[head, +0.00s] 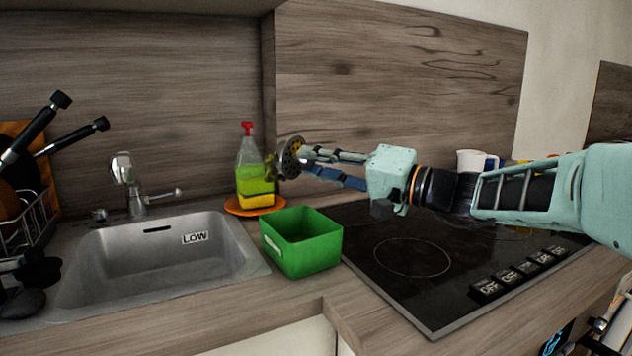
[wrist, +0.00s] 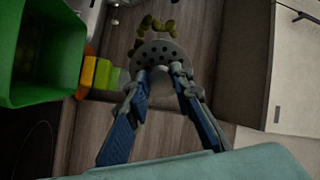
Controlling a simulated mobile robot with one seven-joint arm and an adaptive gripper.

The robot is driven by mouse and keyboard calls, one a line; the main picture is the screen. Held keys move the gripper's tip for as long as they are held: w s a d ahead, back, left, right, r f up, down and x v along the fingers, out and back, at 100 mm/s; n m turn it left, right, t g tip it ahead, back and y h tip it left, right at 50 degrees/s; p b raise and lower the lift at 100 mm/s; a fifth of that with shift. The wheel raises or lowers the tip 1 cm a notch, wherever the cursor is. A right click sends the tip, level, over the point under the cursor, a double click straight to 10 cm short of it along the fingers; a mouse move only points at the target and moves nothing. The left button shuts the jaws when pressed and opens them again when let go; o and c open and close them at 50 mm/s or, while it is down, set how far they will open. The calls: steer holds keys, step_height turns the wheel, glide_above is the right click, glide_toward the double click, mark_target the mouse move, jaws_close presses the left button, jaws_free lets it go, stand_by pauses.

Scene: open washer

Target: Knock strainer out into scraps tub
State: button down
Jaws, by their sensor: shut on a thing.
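My gripper (head: 304,160) is shut on the strainer (head: 290,152), a small grey disc with round holes. The strainer is held on edge above the counter and tilted. Olive-green scraps (head: 272,167) show at its left side in the head view. In the wrist view the strainer (wrist: 163,58) sits between my fingertips (wrist: 160,76), with green scraps (wrist: 158,26) just past its far edge. The green scraps tub (head: 312,259) stands below on the counter, apart from the strainer; its visible inside looks empty. The tub (wrist: 75,58) is at upper left in the wrist view.
A soap bottle (head: 255,180) with a red top stands on an orange dish (head: 262,212) behind the tub. A sink (head: 180,262) and a dish rack (head: 42,222) are at left. A black hob (head: 400,262) with knobs lies at right, with a white mug (head: 469,160) behind.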

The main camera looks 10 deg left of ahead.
steer(key=shift+f+t+y+b, duration=0.4)
steer(key=shift+f+y+b, duration=0.2)
steer(key=shift+y+b, duration=0.55)
steer(key=shift+f+t+y+b, duration=0.4)
steer(key=shift+f+y+b, duration=0.2)
steer(key=shift+y+b, duration=0.5)
steer(key=shift+r, duration=0.65)
steer(key=shift+f, duration=0.65)
